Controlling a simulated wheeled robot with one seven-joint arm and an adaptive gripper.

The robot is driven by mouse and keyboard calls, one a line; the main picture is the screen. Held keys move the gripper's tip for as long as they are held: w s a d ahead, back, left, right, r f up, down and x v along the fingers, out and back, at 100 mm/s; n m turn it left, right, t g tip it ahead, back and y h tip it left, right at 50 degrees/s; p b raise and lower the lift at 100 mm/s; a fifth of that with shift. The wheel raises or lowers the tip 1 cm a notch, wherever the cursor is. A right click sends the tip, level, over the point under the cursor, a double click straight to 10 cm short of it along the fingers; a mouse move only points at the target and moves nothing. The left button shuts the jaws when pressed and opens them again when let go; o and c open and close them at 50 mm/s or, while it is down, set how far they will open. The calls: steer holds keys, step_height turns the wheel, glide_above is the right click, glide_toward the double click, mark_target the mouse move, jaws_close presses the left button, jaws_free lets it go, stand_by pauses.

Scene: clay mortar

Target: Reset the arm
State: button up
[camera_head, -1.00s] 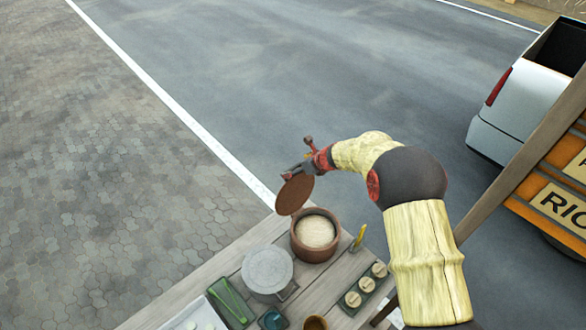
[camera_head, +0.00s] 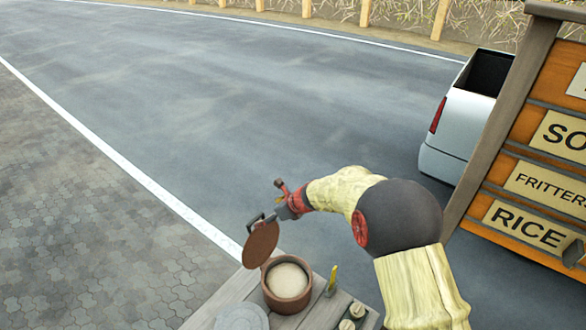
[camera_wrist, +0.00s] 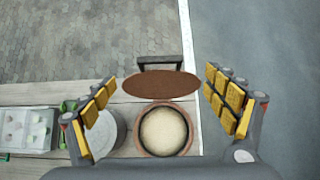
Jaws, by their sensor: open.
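My gripper (camera_head: 282,205) is at the left end of my arm, above and behind the brown pot (camera_head: 266,294). In the wrist view my gripper (camera_wrist: 160,92) has its yellow-padded fingers spread wide. The brown round lid (camera_head: 260,247) stands tilted by the pot's back left rim, with its dark handle (camera_wrist: 160,61) on the far side. In the wrist view the lid (camera_wrist: 160,86) shows between the fingers, touching neither that I can see. The pot is uncovered and holds pale grain (camera_head: 287,280). Whether the lid is joined to the pot is unclear.
A grey round lidded container (camera_head: 242,318) stands left of the pot on the wooden counter (camera_head: 213,309). A yellow-handled tool (camera_head: 333,277) stands to its right. An orange menu board (camera_head: 540,185) and a white truck (camera_head: 458,130) are at right. Open road lies beyond.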

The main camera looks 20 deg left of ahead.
steer(key=shift+n, duration=0.3)
steer(key=s+d+f+n+g+h+b, duration=0.1)
steer(key=s+d+n+g, duration=0.1)
steer(key=s+d+n, duration=0.35)
steer(key=s+d+f+n+g+h+b, duration=0.1)
steer(key=s+d+n+g, duration=0.15)
steer(key=s+n, duration=0.5)
steer(key=s+d+n+t+h+b, duration=0.2)
steer(key=s+d+b, duration=0.5)
steer(key=d, duration=0.5)
steer(key=s+d+f+n+t+h+b, duration=0.1)
steer(key=s+d+n+b, duration=0.3)
steer(key=s+d+b, duration=0.4)
steer(key=s+d+f+n+t+h+b, duration=0.1)
steer(key=s+d+b, duration=0.7)
steer(key=d, duration=0.9)
steer(key=n+t+h+b, duration=0.1)
steer(key=n+t+b, duration=0.1)
steer(key=t+b, duration=0.1)
steer(key=shift+s+d+h+b, duration=0.2)
steer(key=shift+s+h+b, duration=0.05)
steer(key=shift+h+b, duration=0.15)
steer(key=shift+a+r, duration=0.1)
